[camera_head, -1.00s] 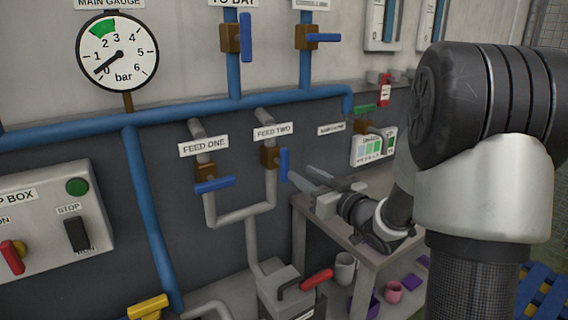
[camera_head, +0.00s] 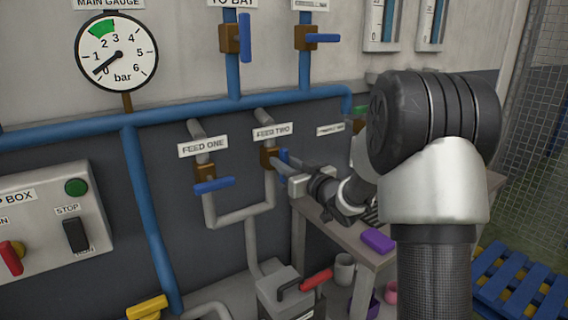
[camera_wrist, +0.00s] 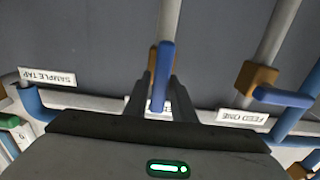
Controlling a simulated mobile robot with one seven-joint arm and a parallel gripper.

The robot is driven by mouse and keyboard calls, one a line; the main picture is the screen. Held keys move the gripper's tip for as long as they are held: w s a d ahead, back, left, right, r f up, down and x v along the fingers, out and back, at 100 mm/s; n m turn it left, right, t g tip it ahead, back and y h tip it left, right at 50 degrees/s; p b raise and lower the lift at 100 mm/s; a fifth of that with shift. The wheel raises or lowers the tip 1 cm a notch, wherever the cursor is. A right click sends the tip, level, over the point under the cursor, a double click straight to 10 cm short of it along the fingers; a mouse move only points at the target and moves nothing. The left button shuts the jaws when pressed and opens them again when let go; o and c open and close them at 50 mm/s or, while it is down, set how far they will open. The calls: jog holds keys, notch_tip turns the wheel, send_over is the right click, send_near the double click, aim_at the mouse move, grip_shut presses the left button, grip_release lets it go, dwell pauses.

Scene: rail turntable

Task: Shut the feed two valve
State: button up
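The feed two valve has a brown body (camera_head: 268,158) on a grey pipe under the FEED TWO label (camera_head: 272,132). Its blue handle (camera_head: 284,157) lies along the pipe and is partly covered by my gripper in the head view. My gripper (camera_head: 283,163) is at this handle. In the wrist view, where the labels are upside down, the handle (camera_wrist: 164,68) stands between my two dark fingers (camera_wrist: 162,82), one on each side. The fingers look open; whether either touches the handle cannot be told.
The feed one valve (camera_head: 207,173) is close by on the left, its blue handle (camera_head: 214,186) across its pipe. A table (camera_head: 345,236) with a purple block (camera_head: 378,240) stands below my arm. A pump with a red handle (camera_head: 316,279) is on the floor.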

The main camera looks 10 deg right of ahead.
grip_shut()
jog(key=shift+m, duration=0.3)
jog(key=m+p, duration=0.2)
jog(key=shift+d+m, duration=0.2)
jog(key=shift+m, duration=0.1)
jog(key=m+p, duration=0.3)
jog(key=m, duration=0.1)
jog(key=shift+w+d+m, duration=0.1)
jog(key=shift+d+m, duration=0.05)
jog(key=shift+m, duration=0.15)
jog(key=m+p, duration=0.2)
jog(key=m, duration=0.1)
jog(key=m+p, duration=0.1)
jog(key=m, duration=0.1)
jog(key=shift+d+f, duration=0.1)
jog(key=shift+f, duration=0.15)
jog(key=shift+w+f+m+p, duration=0.15)
jog(key=shift+m+p, duration=0.6)
jog(key=shift+m, duration=0.5)
jog(key=shift+s+f+m+p, duration=0.15)
jog(key=shift+m+p, duration=0.55)
jog(key=shift+m, duration=0.55)
jog(key=shift+w, duration=0.1)
